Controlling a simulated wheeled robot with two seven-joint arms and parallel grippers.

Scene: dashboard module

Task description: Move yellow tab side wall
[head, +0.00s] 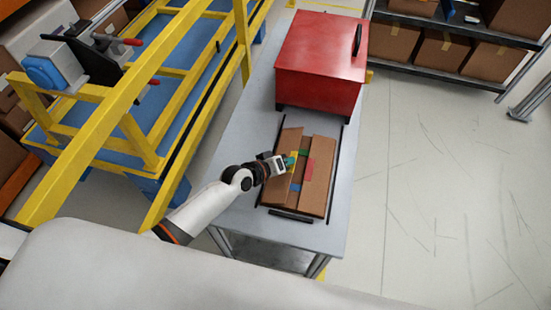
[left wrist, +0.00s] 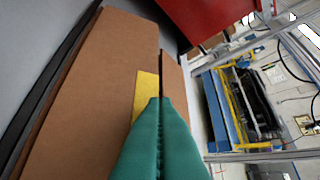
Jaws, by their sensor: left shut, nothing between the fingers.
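A brown cardboard box (head: 285,188) with flaps and coloured tabs lies on the grey table (head: 262,128). The yellow tab (head: 293,155) shows as a small patch beside my left fingertips, partly covered by them. In the left wrist view, the yellow tab (left wrist: 147,88) lies along the edge of a broad brown cardboard panel (left wrist: 95,85), just ahead of the fingertips. My left gripper (head: 289,161) has green fingers that are shut and empty at the left part of the box. It also shows in the left wrist view (left wrist: 160,102). I cannot tell whether the fingers touch the tab. My right gripper is not in view.
A red case (head: 320,60) with a black handle stands behind the box. Black rails flank the box. A yellow frame (head: 150,150) stands left of the table. Shelves with cartons (head: 440,50) are at the back right. The floor (head: 440,180) at right is clear.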

